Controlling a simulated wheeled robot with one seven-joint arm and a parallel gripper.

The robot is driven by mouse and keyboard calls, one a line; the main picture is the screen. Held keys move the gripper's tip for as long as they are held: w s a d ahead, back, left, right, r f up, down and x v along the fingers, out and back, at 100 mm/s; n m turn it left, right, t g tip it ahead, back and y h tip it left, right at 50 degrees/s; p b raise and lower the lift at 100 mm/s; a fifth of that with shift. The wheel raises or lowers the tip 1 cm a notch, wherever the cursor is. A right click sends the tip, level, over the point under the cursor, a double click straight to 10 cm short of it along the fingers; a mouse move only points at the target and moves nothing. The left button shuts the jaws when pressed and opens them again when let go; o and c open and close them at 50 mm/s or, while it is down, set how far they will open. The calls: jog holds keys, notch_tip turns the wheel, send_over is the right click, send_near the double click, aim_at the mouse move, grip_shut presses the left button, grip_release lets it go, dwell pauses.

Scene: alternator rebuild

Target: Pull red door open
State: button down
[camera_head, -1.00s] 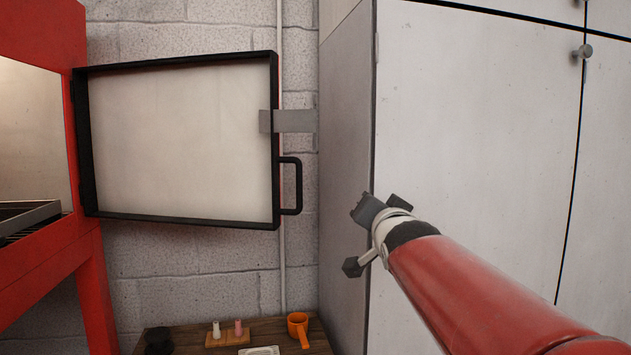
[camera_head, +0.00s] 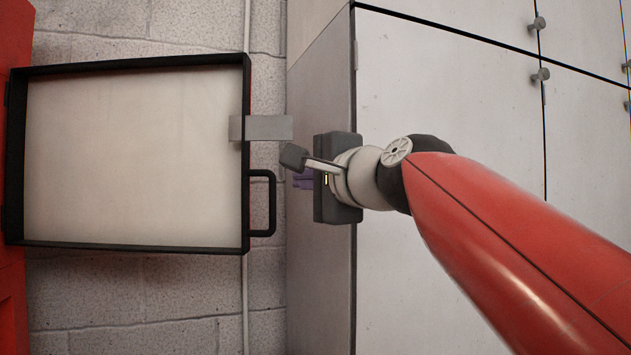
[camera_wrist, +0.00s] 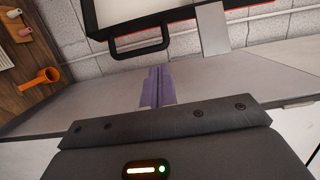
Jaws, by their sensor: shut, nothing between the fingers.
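The red door (camera_head: 130,155) stands swung open at the left of the head view. Its pale inner face and black frame show. A black bar handle (camera_head: 271,203) is on its right edge, with a grey plate (camera_head: 265,128) above it. In the wrist view the handle (camera_wrist: 140,48) and plate (camera_wrist: 212,28) are beyond the fingertips. My gripper (camera_head: 301,180) is to the right of the handle in the head view, apart from it. Its purple fingers (camera_wrist: 157,88) are together and empty.
A tall light grey cabinet (camera_head: 440,270) fills the right side, behind my arm. A block wall (camera_head: 150,300) is behind the door.

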aim_at(274, 181)
jog(key=x, duration=0.8)
jog(key=shift+w+a, duration=0.15)
jog(key=shift+w, duration=0.1)
